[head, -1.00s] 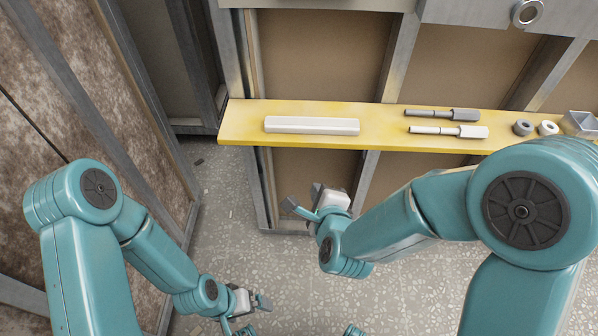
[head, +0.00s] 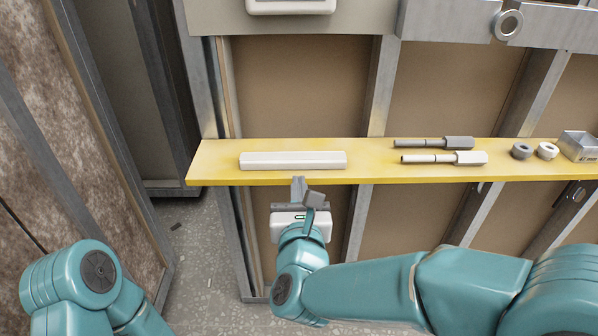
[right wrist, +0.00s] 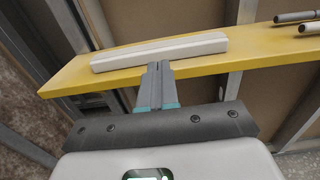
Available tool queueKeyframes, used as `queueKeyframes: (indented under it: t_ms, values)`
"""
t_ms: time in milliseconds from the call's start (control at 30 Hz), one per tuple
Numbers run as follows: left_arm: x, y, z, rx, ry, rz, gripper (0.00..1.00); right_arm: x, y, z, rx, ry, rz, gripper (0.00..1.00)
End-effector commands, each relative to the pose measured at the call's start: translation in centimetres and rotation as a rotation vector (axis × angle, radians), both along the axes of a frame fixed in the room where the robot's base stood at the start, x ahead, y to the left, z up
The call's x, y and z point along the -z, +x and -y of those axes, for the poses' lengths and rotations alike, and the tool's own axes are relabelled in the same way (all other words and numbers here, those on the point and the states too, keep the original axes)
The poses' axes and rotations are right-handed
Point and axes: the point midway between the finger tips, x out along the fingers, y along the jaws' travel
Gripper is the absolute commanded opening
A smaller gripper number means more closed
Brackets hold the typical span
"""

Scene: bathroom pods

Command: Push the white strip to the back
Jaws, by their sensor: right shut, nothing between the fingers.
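The white strip (head: 293,160) lies lengthwise along the yellow shelf (head: 215,166), near its left end. It also shows in the right wrist view (right wrist: 160,50), with a bare band of shelf in front of it. My right gripper (head: 299,186) is shut and empty, at the shelf's front edge, in front of the strip's middle. In the right wrist view its closed fingertips (right wrist: 158,66) point at the strip's near side; whether they touch it I cannot tell. My left gripper is out of the head view; only part of that arm shows at lower left.
Two screwdriver-like tools (head: 443,157) lie right of the strip. Two rings (head: 521,151) and a metal box (head: 579,145) are farther right. A metal rail (head: 440,20) runs above. The shelf between strip and tools is clear.

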Motion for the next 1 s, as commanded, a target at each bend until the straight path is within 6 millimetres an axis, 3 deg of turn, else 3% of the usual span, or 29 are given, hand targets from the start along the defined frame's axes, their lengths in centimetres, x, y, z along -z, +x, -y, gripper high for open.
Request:
queueKeyframes:
  t_ms: [100,300,733,1000]
  values:
    - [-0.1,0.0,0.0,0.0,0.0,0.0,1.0,0.0,2.3,0.1,0.004,-0.001,0.0,0.0]
    - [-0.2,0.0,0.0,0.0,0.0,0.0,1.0,0.0,4.4,0.1,0.003,-0.001,0.0,0.0]
    - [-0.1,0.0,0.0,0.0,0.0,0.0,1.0,0.1,4.8,0.1,0.002,-0.002,0.0,0.0]
    - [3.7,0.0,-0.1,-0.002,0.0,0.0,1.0,0.8,7.8,0.1,0.004,0.002,0.003,0.0]
